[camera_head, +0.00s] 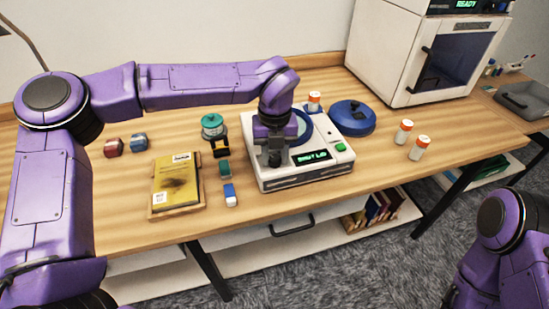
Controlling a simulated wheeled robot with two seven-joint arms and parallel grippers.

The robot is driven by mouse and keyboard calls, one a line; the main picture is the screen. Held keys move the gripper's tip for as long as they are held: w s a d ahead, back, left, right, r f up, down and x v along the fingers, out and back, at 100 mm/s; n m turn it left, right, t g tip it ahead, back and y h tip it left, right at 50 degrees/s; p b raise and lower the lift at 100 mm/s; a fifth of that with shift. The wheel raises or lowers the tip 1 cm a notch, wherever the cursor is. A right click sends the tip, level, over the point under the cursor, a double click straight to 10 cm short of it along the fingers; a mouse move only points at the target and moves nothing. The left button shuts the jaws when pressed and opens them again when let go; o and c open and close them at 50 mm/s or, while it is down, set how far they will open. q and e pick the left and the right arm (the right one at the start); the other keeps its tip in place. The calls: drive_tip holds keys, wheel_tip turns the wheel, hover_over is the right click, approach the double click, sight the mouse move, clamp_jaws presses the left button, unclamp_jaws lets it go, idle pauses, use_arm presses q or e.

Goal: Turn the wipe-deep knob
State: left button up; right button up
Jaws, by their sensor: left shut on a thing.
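A white box-shaped machine (300,176) stands on the wooden table, with a green-lit display (311,160) that seems to read "SHUT LID" and a green button (340,147). My left gripper (274,158) points down at the left part of the machine's top front. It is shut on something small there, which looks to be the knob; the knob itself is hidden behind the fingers. A dark blue round opening shows partly behind my left wrist. My right arm comes in at the lower right, its gripper out of view.
A blue round lid (352,116) lies right of the machine. Orange-capped bottles (419,149) stand further right. A yellow book (178,182), a teal-topped jar (212,126) and small blocks (230,195) are left. A white oven-like cabinet (388,55) stands behind.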

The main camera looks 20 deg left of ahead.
sight(274, 157)
use_arm(q)
drive_tip(key=shift+w+n+b, duration=0.1)
drive_tip(key=shift+n+b, duration=0.5)
drive_tip(key=shift+n, duration=0.5)
drive_tip(key=o, duration=0.9)
drive_tip(key=shift+o, duration=0.7)
drive_tip(key=shift+w+a+f, duration=0.1)
drive_tip(key=shift+r, duration=0.5)
wheel_tip(274, 157, up, 10)
drive_tip(key=shift+f+b, duration=0.2)
drive_tip(key=shift+b, duration=0.2)
